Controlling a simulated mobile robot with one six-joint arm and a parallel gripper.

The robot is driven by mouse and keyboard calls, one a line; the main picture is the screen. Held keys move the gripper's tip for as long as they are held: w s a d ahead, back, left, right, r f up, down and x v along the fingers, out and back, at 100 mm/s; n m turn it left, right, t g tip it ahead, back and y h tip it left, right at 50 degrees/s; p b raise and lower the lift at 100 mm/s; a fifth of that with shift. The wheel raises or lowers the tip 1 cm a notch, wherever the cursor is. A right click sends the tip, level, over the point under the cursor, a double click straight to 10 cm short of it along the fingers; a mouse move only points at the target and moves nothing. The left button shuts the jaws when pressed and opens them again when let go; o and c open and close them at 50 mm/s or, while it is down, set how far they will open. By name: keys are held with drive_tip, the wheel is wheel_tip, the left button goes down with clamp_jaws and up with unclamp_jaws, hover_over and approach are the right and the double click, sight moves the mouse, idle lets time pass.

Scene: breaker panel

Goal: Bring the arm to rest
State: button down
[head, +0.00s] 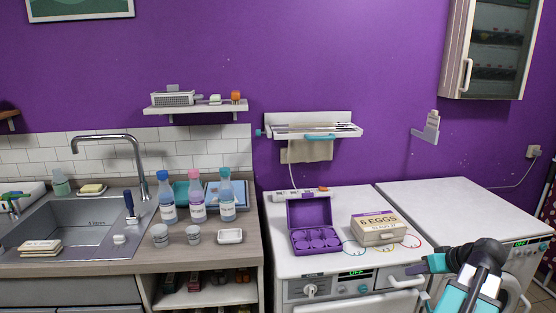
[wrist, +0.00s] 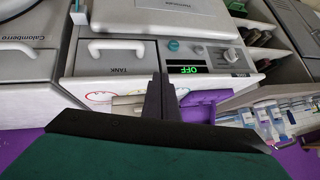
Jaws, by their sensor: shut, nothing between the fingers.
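My arm reaches in at the lower right of the head view, bent at a dark joint above a teal link. My gripper (head: 410,269) points left, at the front edge of the white washer-like machine (head: 345,264) with the green OFF display. In the wrist view, my gripper (wrist: 160,78) has its dark fingers together, with nothing between them. Behind them, in that view, are the egg carton (wrist: 128,100) and the purple tray (wrist: 198,104), partly hidden by the fingers. Whether the fingertips touch the machine cannot be told.
The open purple egg tray (head: 315,240) and the closed egg carton (head: 379,228) stand on the machine. A second white machine (head: 460,208) has a clear top. Left are several bottles, cups and a sink (head: 85,225). A glass-fronted cabinet (head: 495,50) hangs at upper right.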

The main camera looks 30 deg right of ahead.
drive_tip(key=w+a+f+g+y, duration=0.2)
drive_tip(key=w+a+f, duration=0.6)
drive_tip(key=a+f, duration=0.3)
drive_tip(key=w+a+f+g+y, duration=0.2)
drive_tip(key=w+a+f, duration=0.6)
drive_tip(key=a+f, duration=0.3)
drive_tip(key=a+f+n+g, duration=0.1)
drive_tip(key=a+f+g, duration=0.1)
drive_tip(key=a+f, duration=0.6)
drive_tip(key=a+f+n+g, duration=0.1)
drive_tip(key=a+f+g, duration=0.2)
drive_tip(key=a+f, duration=0.5)
drive_tip(key=s+a+f+n+g+h, duration=0.1)
drive_tip(key=s+a+f+g, duration=0.1)
drive_tip(key=s+a+f, duration=0.3)
drive_tip(key=s+a+f+n+g+h, duration=0.2)
drive_tip(key=s+a+f, duration=0.4)
drive_tip(key=s+a, duration=0.6)
drive_tip(key=shift+a+f+g, duration=0.3)
drive_tip(key=shift+a+g, duration=0.2)
drive_tip(key=shift+a, duration=0.75)
drive_tip(key=shift+w, duration=0.1)
